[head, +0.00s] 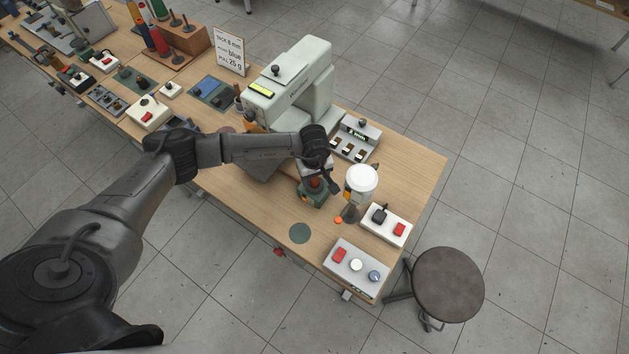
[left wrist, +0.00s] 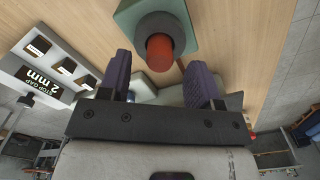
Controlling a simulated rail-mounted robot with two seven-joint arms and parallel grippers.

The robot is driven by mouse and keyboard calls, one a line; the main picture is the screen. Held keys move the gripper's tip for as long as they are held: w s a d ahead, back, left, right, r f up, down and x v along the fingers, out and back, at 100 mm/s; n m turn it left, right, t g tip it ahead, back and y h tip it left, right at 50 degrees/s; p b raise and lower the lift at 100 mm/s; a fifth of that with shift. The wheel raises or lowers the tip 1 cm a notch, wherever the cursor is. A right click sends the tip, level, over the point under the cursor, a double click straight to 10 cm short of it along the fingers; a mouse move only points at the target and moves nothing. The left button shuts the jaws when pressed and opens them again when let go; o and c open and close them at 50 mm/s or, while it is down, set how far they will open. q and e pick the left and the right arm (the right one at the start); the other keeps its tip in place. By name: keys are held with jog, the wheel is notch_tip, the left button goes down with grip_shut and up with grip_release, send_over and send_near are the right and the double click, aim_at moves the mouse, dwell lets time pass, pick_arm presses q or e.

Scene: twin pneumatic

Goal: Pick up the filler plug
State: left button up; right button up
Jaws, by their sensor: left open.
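A red cylindrical plug (left wrist: 159,50), which I take to be the filler plug, sits in a dark round collar (left wrist: 158,28) on a green block (left wrist: 182,15) in the left wrist view. In the head view the red plug (head: 315,183) shows just below my left gripper (head: 322,172), on the green block (head: 313,198). My left gripper (left wrist: 158,72) is open and empty. Its two purple-grey fingers are on either side of the plug's line, apart from it. The exact height gap cannot be told. My right gripper is not in view.
A white-topped cylinder (head: 361,179) stands close to the right of the plug. A grey-green machine (head: 295,92) stands behind. Two switch boxes, one white (head: 386,225) and one grey (head: 350,267), are near the table's right end. A green disc (head: 300,233) lies on bare tabletop.

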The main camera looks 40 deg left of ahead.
pick_arm(q)
jog(key=shift+f, duration=1.2)
jog(key=c, duration=1)
